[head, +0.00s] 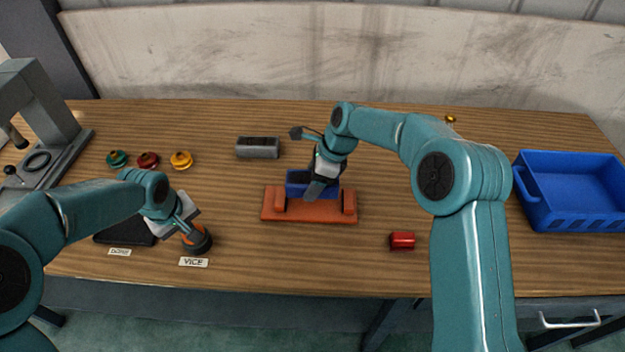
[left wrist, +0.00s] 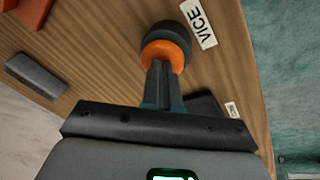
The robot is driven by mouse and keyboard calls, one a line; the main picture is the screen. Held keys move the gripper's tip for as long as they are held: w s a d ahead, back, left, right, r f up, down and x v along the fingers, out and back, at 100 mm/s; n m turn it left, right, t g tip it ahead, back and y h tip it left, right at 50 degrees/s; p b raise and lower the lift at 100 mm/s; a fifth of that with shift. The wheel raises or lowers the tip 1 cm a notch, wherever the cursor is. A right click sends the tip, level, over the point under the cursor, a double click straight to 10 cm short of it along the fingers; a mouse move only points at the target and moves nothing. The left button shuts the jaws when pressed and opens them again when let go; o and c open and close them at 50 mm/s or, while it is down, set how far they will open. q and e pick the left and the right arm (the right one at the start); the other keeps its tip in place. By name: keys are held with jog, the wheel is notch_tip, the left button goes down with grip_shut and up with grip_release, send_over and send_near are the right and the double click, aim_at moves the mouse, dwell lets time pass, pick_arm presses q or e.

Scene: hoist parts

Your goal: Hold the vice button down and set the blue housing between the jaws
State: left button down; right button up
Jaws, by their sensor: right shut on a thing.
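The vice (head: 310,215) is an orange-red base with an upright jaw at each end, in the middle of the table. The blue housing (head: 296,178) is between the two jaws, partly hidden by my right gripper (head: 318,187), which is shut on it. I cannot tell whether it rests on the base. The vice button (head: 199,241) is a dark round body with an orange top, behind the VICE label (head: 193,262). My left gripper (head: 190,232) is at the button's top; in the left wrist view its closed fingers (left wrist: 163,75) meet the orange top (left wrist: 163,53).
A grey block (head: 257,148) lies behind the vice, and a red block (head: 402,241) lies at front right. A blue bin (head: 528,190) stands at far right. Green, red and yellow round parts (head: 148,160) sit at back left, near a grey press (head: 50,125). A dark pad (head: 122,234) lies left of the button.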

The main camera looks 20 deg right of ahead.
pick_arm(q)
jog(key=shift+s+f, duration=0.1)
jog(key=shift+f, duration=0.05)
pick_arm(e)
jog(key=shift+f, duration=0.55)
jog(key=shift+f, duration=0.75)
jog(key=shift+f, duration=0.2)
jog(key=shift+f, duration=1.05)
jog(key=shift+f, duration=0.2)
jog(key=o, duration=1.5)
jog(key=shift+c, duration=0.2)
